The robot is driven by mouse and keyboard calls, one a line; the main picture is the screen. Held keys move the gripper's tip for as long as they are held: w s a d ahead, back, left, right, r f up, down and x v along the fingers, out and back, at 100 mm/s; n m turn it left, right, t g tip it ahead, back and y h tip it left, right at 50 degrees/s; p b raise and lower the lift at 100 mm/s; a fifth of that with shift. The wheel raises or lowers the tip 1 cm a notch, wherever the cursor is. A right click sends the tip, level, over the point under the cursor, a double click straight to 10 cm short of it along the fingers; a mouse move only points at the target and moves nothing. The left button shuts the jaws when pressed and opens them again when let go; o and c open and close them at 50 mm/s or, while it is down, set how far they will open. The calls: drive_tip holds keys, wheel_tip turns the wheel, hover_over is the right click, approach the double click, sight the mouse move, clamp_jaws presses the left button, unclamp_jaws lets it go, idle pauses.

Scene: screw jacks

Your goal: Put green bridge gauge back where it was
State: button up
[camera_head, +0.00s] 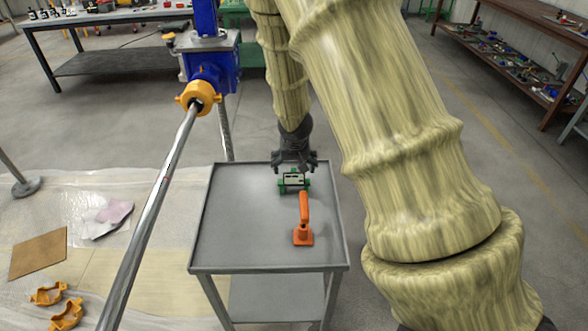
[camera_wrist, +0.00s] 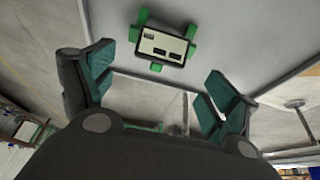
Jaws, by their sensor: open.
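The green bridge gauge (camera_head: 293,181) rests on the grey metal table near its far edge. It has green feet and a pale face with dark windows, which shows in the wrist view (camera_wrist: 162,44). My gripper (camera_head: 295,160) is just above and behind the gauge in the head view. In the wrist view my gripper (camera_wrist: 155,85) has its two fingers wide apart, with nothing between the tips. The gauge lies beyond the fingertips there, apart from them.
An orange tool (camera_head: 303,225) stands on the grey table (camera_head: 235,240) nearer the front, close to the gauge. A blue screw jack (camera_head: 210,65) with a long steel bar (camera_head: 155,205) rises left of the table. The table's left part is clear.

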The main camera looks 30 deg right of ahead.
drive_tip(key=shift+v, duration=2.85)
